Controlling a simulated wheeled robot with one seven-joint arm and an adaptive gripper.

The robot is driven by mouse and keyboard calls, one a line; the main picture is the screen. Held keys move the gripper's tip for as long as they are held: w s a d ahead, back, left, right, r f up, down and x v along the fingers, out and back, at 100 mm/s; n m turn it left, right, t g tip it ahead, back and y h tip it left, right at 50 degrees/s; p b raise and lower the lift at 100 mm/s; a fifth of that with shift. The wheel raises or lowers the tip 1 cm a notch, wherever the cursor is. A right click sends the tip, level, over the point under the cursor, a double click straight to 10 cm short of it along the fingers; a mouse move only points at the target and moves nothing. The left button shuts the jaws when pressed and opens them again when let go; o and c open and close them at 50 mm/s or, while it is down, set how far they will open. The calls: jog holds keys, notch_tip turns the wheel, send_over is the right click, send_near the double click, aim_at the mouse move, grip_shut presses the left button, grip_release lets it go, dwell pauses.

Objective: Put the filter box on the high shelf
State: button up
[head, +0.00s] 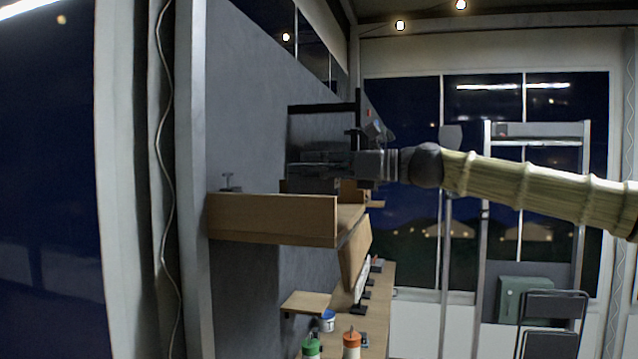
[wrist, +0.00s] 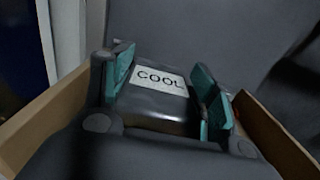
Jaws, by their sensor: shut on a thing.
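A dark grey box (wrist: 152,104) with a white label reading "COOL" is between the teal-padded fingers of my gripper (wrist: 164,78) in the wrist view. The fingers are shut on its two sides. In the head view my gripper (head: 322,164) reaches left over a wooden shelf (head: 270,218) with raised edges, mounted on the grey wall. The box is hard to make out from the dark gripper there. The shelf's wooden edges (wrist: 42,122) also show on both sides in the wrist view. I cannot tell whether the box touches the shelf board.
A small dark clamp-like item (head: 231,183) stands at the shelf's left end. Below is a long wooden counter (head: 376,312) with a green-topped bottle (head: 311,347), an orange bottle (head: 351,343) and a blue-and-white tub (head: 327,320). A folding chair (head: 552,318) stands at right.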

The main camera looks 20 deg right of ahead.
aim_at(316, 190)
jog(key=w+f, duration=0.2)
jog(key=w, duration=0.1)
jog(key=shift+a+f, duration=0.15)
jog(key=shift+f, duration=0.05)
jog(key=shift+s+d+f+p, duration=0.2)
jog(key=shift+s+f+p, duration=0.2)
jog(key=shift+s, duration=0.2)
jog(key=shift+s+d+f+p, duration=0.2)
jog(key=shift+s+f+p, duration=0.15)
jog(key=shift+s, duration=0.2)
jog(key=shift+s+f, duration=0.1)
jog(key=shift+f, duration=0.15)
jog(key=shift+w+a+f, duration=0.35)
jog(key=shift+w+f, duration=0.05)
jog(key=shift+w, duration=0.3)
jog(key=shift+s+d+r, duration=0.1)
jog(key=shift+s+d, duration=0.05)
jog(key=shift+s, duration=0.35)
jog(key=o, duration=0.9)
jog(key=shift+w+f, duration=0.15)
jog(key=shift+f, duration=0.05)
jog(key=shift+o, duration=1.4)
jog(key=shift+w, duration=0.2)
jog(key=shift+s, duration=0.1)
